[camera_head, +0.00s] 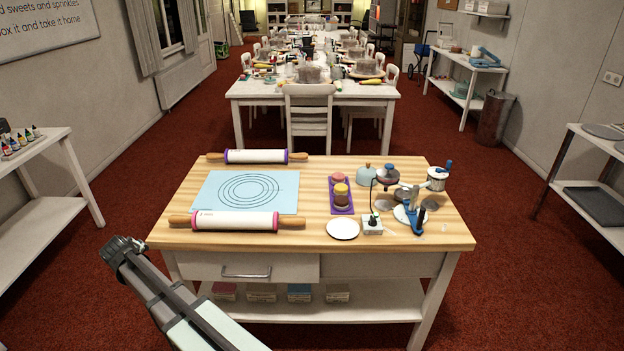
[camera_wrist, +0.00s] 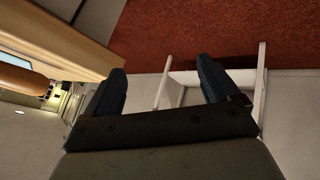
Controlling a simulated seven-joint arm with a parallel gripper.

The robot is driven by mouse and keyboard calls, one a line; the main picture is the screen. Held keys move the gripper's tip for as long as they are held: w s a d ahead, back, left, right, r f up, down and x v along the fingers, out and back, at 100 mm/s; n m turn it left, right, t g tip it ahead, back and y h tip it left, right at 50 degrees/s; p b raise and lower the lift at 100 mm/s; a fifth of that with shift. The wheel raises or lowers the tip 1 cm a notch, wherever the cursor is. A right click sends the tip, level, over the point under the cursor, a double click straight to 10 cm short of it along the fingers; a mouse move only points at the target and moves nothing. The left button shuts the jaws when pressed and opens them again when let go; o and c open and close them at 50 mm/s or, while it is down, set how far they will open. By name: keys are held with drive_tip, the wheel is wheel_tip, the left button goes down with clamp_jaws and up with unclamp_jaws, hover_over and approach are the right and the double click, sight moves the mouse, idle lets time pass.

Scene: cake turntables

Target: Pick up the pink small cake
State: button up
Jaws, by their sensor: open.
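The pink small cake (camera_head: 338,177) sits at the far end of a purple tray (camera_head: 334,209) on the wooden table, right of its middle. A yellow-topped cake (camera_head: 341,190) stands in front of it on the same tray and may hide part of its near side. My gripper (camera_head: 122,246) is off the table's front left corner, well left of the tray and apart from it. In the wrist view its two dark fingers (camera_wrist: 160,82) are spread with nothing between them. The cake is not in the wrist view.
A blue mat (camera_head: 215,190) lies between a purple-ringed rolling pin (camera_head: 255,156) and a pink-ringed one (camera_head: 235,221). A white disc (camera_head: 343,229), a small white box (camera_head: 372,225) and turntable parts (camera_head: 411,214) crowd the tray's right side. The table's front left edge is near my gripper.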

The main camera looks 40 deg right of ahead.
drive_tip(key=w+d+r, duration=0.6)
drive_tip(key=w+r, duration=0.1)
drive_tip(key=r, duration=0.3)
drive_tip(key=s+d+r+m+g+h, duration=0.1)
drive_tip(key=d+m+g, duration=0.1)
drive_tip(key=d, duration=1.7)
drive_tip(key=s+d+r+m+g, duration=0.1)
drive_tip(key=s+d+r+g, duration=0.15)
drive_tip(key=d, duration=1.65)
drive_tip(key=s+d+r+g+y, duration=0.1)
drive_tip(key=s+d, duration=0.3)
drive_tip(key=d, duration=0.4)
drive_tip(key=s+d+r+m+g, duration=0.1)
drive_tip(key=s+d, duration=0.2)
drive_tip(key=d, duration=0.4)
drive_tip(key=s+d+r+g+y, duration=0.1)
drive_tip(key=s+d, duration=0.3)
drive_tip(key=d, duration=0.4)
drive_tip(key=y, duration=0.1)
hover_over(339, 175)
drive_tip(key=shift+m, duration=0.3)
drive_tip(key=f, duration=0.6)
drive_tip(key=shift+a, duration=0.4)
drive_tip(key=shift+d+f, duration=0.15)
drive_tip(key=shift+f, duration=1.2)
drive_tip(key=shift+d+f, duration=0.15)
drive_tip(key=shift+f, duration=1.2)
